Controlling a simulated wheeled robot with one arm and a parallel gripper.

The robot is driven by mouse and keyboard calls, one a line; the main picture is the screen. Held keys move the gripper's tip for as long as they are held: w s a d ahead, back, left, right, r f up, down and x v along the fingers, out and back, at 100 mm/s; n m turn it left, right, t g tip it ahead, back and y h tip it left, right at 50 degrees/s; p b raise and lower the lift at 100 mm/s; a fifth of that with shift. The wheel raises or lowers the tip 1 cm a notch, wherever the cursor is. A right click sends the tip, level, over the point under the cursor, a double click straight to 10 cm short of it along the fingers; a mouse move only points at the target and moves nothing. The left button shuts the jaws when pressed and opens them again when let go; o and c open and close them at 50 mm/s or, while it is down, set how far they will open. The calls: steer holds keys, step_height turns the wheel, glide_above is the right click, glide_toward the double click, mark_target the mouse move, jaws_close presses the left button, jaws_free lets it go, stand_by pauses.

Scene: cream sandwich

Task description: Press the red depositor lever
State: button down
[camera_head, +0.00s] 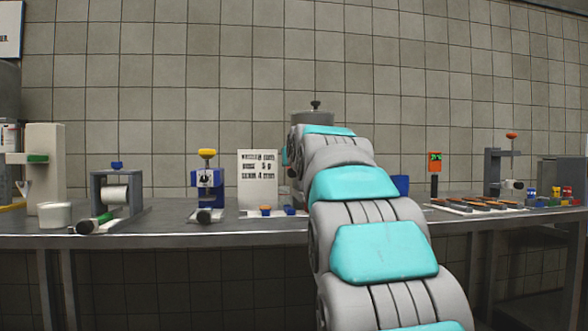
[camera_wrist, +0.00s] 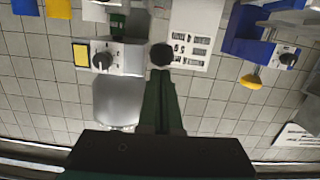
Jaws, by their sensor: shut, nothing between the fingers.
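The depositor appears to be the machine with a grey lidded hopper (camera_head: 312,118), largely hidden behind my arm in the head view. In the wrist view, which looks upside down, its silver hopper (camera_wrist: 117,101) and pale body with a dial and yellow panel (camera_wrist: 82,54) show left of my fingers. My gripper (camera_wrist: 161,82) is shut and empty, its dark green fingers together beside the hopper. A black round knob (camera_wrist: 161,54) shows right at the fingertips; I cannot tell whether they touch. No red lever shows clearly on this machine. My gripper is hidden in the head view.
A white sign (camera_head: 258,175) and a blue device with a yellow knob (camera_head: 207,153) stand left of my arm on the metal table (camera_head: 170,229). An orange display (camera_head: 435,161) and a grey stand with a red-orange knob (camera_head: 511,136) are to the right.

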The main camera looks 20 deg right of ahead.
steer(key=shift+f, duration=0.2)
stand_by(0.3)
steer(key=s+a+r+p, duration=0.2)
steer(key=s+r, duration=0.4)
steer(key=s, duration=0.3)
steer(key=shift+s+a, duration=0.4)
steer(key=shift+a, duration=0.15)
stand_by(0.6)
